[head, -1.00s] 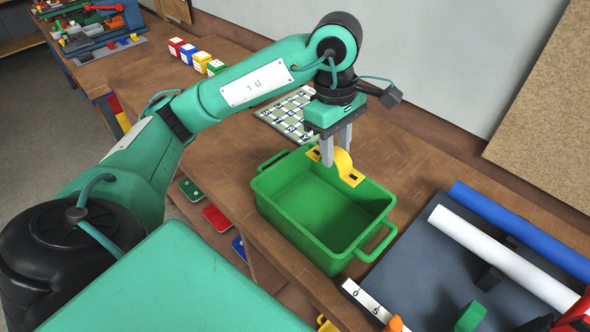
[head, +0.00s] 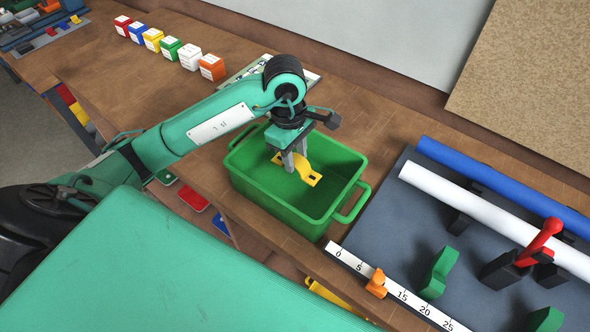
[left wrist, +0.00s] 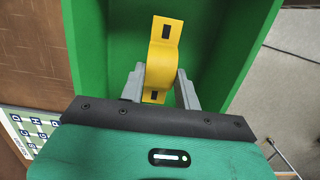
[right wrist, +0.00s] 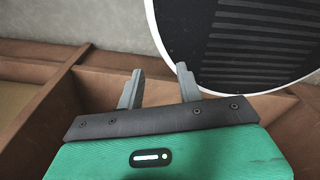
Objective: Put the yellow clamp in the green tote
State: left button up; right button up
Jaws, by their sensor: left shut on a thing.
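The green tote (head: 268,200) stands on the brown bench, open at the top. My left gripper (head: 295,164) reaches down into the tote's opening and is shut on the yellow clamp (head: 308,174). In the left wrist view the clamp (left wrist: 163,65) is an arched yellow strap with dark slots in its flat ends, held between the grey fingers (left wrist: 160,90) inside the green walls. Whether the clamp touches the tote floor I cannot tell. My right gripper (right wrist: 157,88) shows only in the right wrist view, fingers apart with nothing between them.
To the right of the tote lies a dark mat (head: 400,225) with a white pipe (head: 480,215), a blue pipe (head: 500,185) and green clamps. A ruler strip (head: 400,295) runs along its front. Several colored blocks (head: 171,48) line the back left.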

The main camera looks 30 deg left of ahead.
pick_arm(q)
notch_tip(320, 180, down, 3)
jog(key=shift+a+f+p, duration=0.1)
jog(key=shift+p, duration=0.2)
notch_tip(320, 180, down, 3)
jog(key=shift+f+p, duration=0.1)
jog(key=shift+p, duration=0.5)
jog(key=shift+f, duration=0.45)
pick_arm(e)
jog(key=shift+d+r, duration=0.35)
jog(key=shift+r, duration=0.25)
jog(key=shift+d+r, duration=0.35)
jog(key=shift+r, duration=0.2)
